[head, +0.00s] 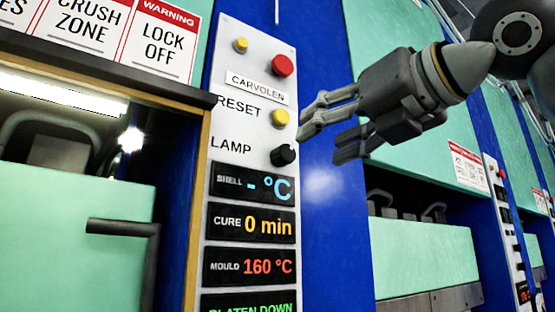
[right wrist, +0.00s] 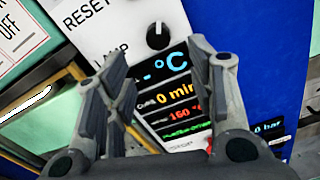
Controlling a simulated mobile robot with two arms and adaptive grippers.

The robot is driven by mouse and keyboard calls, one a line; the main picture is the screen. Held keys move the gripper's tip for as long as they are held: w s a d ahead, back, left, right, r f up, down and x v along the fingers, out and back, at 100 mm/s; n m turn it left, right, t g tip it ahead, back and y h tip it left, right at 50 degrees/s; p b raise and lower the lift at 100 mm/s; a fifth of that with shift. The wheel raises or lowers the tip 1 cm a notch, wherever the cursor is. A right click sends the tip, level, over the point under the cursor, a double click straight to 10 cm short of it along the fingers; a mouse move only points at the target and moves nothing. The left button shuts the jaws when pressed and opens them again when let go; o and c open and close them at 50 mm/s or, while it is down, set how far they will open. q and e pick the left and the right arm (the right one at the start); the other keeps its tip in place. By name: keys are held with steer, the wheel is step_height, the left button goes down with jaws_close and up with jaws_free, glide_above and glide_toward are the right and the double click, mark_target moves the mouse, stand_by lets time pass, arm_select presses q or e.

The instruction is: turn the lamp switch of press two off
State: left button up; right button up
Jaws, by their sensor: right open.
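The lamp switch (head: 283,155) is a round black knob beside the word LAMP on the white control panel (head: 235,165) of the near press, whose number I cannot read. In the right wrist view the knob (right wrist: 158,36) shows a pale mark and lies beyond the gap between the fingers. My right gripper (head: 322,138) is open and empty, to the right of the knob in the head view and apart from it. Its fingers (right wrist: 155,95) also show in the right wrist view. My left gripper is not in view.
A yellow reset button (head: 280,118) sits above the knob, with a red button (head: 283,65) and a small yellow one (head: 240,45) higher up. Lit displays (head: 252,223) are below. A bright lamp strip (head: 60,95) glows inside the press. More presses (head: 425,250) stand at right.

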mark_target(288, 154)
steer(key=p+x, duration=0.2)
steer(key=x, duration=0.1)
steer(key=p+x, duration=0.1)
steer(key=shift+w+r, duration=0.15)
steer(key=shift+r, duration=0.25)
steer(key=x, duration=0.1)
steer(key=p+x, duration=0.1)
steer(key=x, duration=0.1)
steer(key=shift+w+a+f, duration=0.15)
steer(key=shift+a+f, duration=0.1)
steer(key=shift+w+a+p, duration=0.3)
steer(key=shift+w+p, duration=0.05)
steer(key=shift+w, duration=0.1)
steer(key=shift+s, duration=0.1)
steer(key=shift+f, duration=0.1)
steer(key=c, duration=0.3)
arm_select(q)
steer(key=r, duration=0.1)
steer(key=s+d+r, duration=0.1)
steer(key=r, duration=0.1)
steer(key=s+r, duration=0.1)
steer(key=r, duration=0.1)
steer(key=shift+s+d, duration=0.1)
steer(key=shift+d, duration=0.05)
arm_select(e)
steer(key=c, duration=0.7)
